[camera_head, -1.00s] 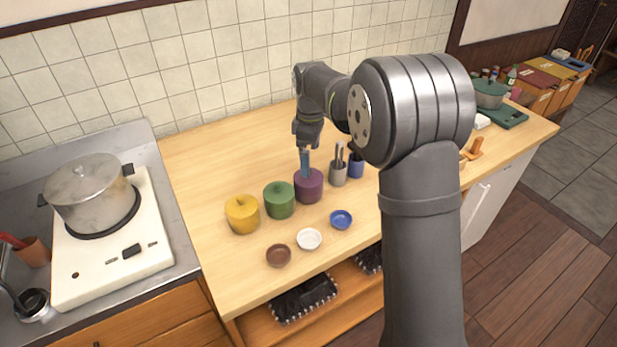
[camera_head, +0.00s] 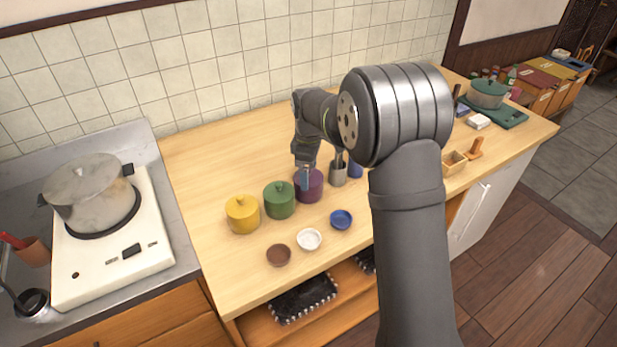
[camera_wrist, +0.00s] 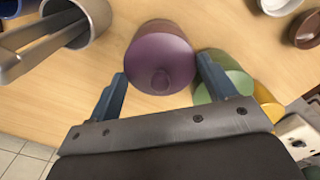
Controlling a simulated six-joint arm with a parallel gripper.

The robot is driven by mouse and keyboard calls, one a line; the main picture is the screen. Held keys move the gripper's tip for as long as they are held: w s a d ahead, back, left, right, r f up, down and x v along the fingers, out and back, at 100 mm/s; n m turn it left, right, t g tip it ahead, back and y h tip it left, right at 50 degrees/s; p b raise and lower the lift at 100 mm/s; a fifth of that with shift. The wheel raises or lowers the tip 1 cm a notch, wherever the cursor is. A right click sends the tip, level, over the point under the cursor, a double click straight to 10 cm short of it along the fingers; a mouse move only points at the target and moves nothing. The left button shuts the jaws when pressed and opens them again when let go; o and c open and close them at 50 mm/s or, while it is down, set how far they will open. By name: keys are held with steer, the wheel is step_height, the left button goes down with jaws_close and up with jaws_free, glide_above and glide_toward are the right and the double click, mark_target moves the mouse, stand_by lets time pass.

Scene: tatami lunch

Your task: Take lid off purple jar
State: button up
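The purple jar (camera_head: 309,186) stands on the wooden counter with its lid on, at the right end of a row with the green and yellow jars. In the wrist view the purple lid (camera_wrist: 160,62) and its round knob lie between my two blue fingers. My gripper (camera_head: 305,180) is at the jar's top in the head view; in the wrist view my gripper (camera_wrist: 162,85) is open, its fingers spread on either side of the lid. I cannot tell whether the fingers touch it. The far side of the jar is hidden.
The green jar (camera_head: 279,200) is close on the left, near one finger in the wrist view; the yellow jar (camera_head: 242,214) is beyond it. A grey utensil cup (camera_head: 338,172) stands close on the right. Small blue (camera_head: 341,219), white (camera_head: 309,239) and brown (camera_head: 278,255) dishes lie in front.

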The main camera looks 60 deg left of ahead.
mark_target(313, 176)
steer(key=shift+c, duration=1.3)
steer(key=shift+r, duration=0.6)
steer(key=r, duration=0.2)
steer(key=w+r, duration=0.1)
steer(key=shift+d+r, duration=0.35)
steer(key=shift+d, duration=0.05)
steer(key=w+d+r, duration=0.6)
steer(key=d, duration=0.1)
steer(key=w+d+f, duration=0.3)
steer(key=w+d, duration=0.2)
steer(key=d, duration=0.3)
steer(key=w+d+f, duration=0.3)
steer(key=w+d, duration=0.2)
steer(key=d, duration=0.3)
steer(key=s+a+f, duration=0.1)
steer(key=a+f, duration=0.1)
steer(key=a, duration=0.1)
steer(key=s+a+f, duration=0.2)
steer(key=a, duration=0.1)
steer(key=s+a+f, duration=0.2)
steer(key=a+f, duration=0.1)
steer(key=a, duration=0.1)
steer(key=shift+a+f, duration=0.15)
steer(key=shift+f, duration=1.85)
